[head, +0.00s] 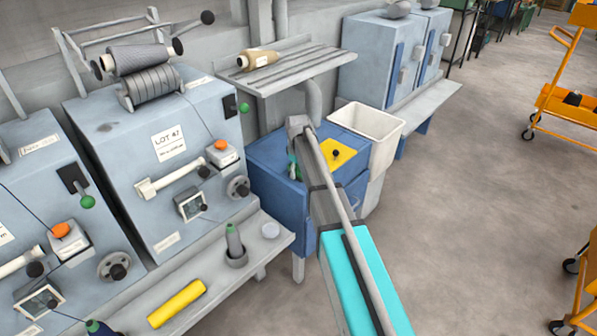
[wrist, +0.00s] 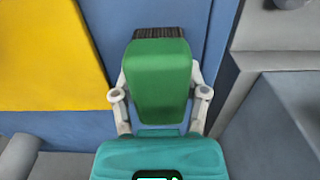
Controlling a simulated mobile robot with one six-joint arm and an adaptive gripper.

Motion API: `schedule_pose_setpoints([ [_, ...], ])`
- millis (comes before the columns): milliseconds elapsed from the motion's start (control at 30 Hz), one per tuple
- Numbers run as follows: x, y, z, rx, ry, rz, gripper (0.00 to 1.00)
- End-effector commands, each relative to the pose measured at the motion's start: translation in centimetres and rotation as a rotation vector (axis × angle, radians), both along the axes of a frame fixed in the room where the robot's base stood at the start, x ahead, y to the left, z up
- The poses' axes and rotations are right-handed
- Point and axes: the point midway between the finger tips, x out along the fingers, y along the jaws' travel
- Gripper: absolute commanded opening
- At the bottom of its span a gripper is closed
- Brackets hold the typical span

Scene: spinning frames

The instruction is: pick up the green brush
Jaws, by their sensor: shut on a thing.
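The green brush (wrist: 158,75) is in the wrist view, with its green block towards me and dark bristles along the far edge. My gripper (wrist: 159,92) is shut on it, with one pale finger on each side of the block. In the head view my arm hides most of the gripper, and only a small green patch (head: 292,168) shows beside the arm, over the blue cabinet (head: 276,190).
The cabinet has a yellow panel (head: 340,152) on top. A white bin (head: 368,120) stands behind it. Grey-blue machines (head: 165,150) and a ledge with a yellow roll (head: 177,303) are at left. Orange carts (head: 565,105) stand at right. The floor between is clear.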

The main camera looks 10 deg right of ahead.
Motion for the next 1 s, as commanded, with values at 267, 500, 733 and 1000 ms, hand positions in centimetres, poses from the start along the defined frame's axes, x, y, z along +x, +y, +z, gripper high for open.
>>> schedule_pose_setpoints([
  [267,0.0,0.0,0.5,0.000,0.000,0.000,0.09],
  [500,0.0,0.0,2.0,0.000,0.000,0.000,0.09],
  [733,-0.8,0.2,4.3,0.000,0.000,0.000,0.09],
  [1000,-3.3,1.0,7.4,0.000,0.000,0.000,0.09],
])
